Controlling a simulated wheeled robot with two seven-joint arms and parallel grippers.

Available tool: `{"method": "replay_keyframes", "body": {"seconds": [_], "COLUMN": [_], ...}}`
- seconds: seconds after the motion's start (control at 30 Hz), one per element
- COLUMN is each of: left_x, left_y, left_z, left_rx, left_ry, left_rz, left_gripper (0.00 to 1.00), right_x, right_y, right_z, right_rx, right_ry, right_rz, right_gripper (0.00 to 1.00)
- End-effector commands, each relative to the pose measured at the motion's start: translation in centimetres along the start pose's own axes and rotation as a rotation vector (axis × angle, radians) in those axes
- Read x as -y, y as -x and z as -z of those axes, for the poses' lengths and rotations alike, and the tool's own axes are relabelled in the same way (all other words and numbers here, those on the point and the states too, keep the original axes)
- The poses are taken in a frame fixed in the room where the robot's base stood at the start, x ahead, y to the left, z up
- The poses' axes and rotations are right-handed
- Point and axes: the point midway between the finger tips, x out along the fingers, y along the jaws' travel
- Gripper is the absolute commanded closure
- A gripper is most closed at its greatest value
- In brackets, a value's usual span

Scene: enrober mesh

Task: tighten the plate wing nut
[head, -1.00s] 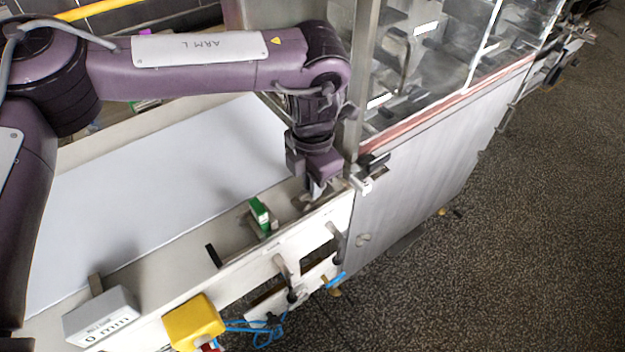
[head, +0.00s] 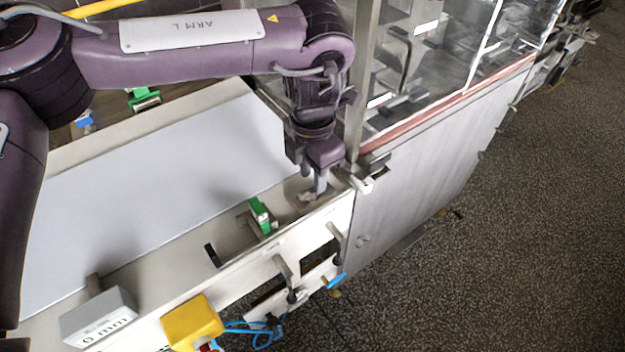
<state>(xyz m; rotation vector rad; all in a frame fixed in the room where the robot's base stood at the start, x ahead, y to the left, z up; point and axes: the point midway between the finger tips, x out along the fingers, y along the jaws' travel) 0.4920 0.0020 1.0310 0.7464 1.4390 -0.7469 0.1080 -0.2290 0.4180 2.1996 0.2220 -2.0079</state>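My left gripper (head: 318,190) points down at the end of the conveyor's side rail, close to the metal cabinet. Its fingers show edge-on, so I cannot tell how far apart they are. A small pale metal piece (head: 307,197), perhaps the plate wing nut, sits on the rail at the left of the fingertips. It is too small and partly covered to tell whether the fingers touch it. My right gripper is not in view.
A green block (head: 260,213) on a bracket stands on the rail left of the gripper. A grey box (head: 100,318) and a yellow box (head: 193,322) are at the front left. The glazed cabinet (head: 430,165) rises close on the right. The white belt (head: 150,195) is clear.

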Motion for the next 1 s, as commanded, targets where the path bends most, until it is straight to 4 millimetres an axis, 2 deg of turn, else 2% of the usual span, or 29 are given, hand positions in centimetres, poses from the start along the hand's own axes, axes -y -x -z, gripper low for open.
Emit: {"method": "replay_keyframes", "body": {"seconds": [0.2, 0.33, 1.0], "left_x": [-0.1, -0.1, 0.0], "left_y": [3.8, 4.9, 5.2], "left_z": [-0.1, 0.0, 0.0], "left_rx": [0.003, 0.001, 0.001], "left_ry": [-0.001, -0.001, -0.001], "left_rz": [-0.005, -0.002, 0.0], "left_gripper": [0.67, 0.67, 0.67], "right_x": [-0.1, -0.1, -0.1], "right_y": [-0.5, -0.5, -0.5], "right_z": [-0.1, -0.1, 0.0], "right_rx": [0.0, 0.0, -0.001], "right_ry": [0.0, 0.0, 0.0], "right_rz": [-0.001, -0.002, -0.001], "right_gripper": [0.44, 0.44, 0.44]}}
